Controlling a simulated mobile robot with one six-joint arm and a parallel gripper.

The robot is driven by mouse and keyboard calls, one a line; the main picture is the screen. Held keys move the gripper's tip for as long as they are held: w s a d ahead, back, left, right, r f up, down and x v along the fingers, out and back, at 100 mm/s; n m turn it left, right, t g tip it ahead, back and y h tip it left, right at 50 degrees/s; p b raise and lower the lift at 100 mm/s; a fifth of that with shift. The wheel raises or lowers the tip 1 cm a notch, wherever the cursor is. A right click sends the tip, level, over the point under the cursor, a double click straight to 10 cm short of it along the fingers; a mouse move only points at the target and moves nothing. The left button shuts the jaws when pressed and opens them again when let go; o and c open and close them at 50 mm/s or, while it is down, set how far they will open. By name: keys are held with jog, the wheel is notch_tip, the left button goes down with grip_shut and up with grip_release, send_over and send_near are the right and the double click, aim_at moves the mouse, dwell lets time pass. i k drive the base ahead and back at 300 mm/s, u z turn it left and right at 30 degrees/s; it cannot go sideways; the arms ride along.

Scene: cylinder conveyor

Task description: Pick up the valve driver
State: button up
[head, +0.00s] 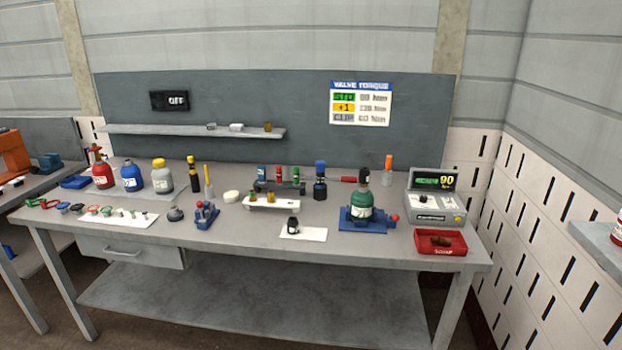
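I cannot tell for sure which tool is the valve driver. A small dark rack (279,187) at the back middle of the workbench has several upright coloured-handled tools in it, among them a red one (278,173). A dark blue and black upright tool (320,180) stands just right of the rack. An orange-handled tool (388,168) stands upright further right, behind the green cylinder (364,204), which sits in a blue holder (353,224). A yellow and black tool (193,174) stands further left. My gripper is not in view.
The grey workbench (240,232) has bare surface along its front edge. Red, blue and grey cylinders (132,177) stand at the left. A torque tester (437,200) reading 90 and a red tray (440,242) are at the right. A shelf (190,131) hangs behind.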

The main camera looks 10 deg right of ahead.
aim_at(320, 165)
jog(key=u, duration=0.55)
jog(key=i, duration=1.45)
jog(key=u, duration=0.5)
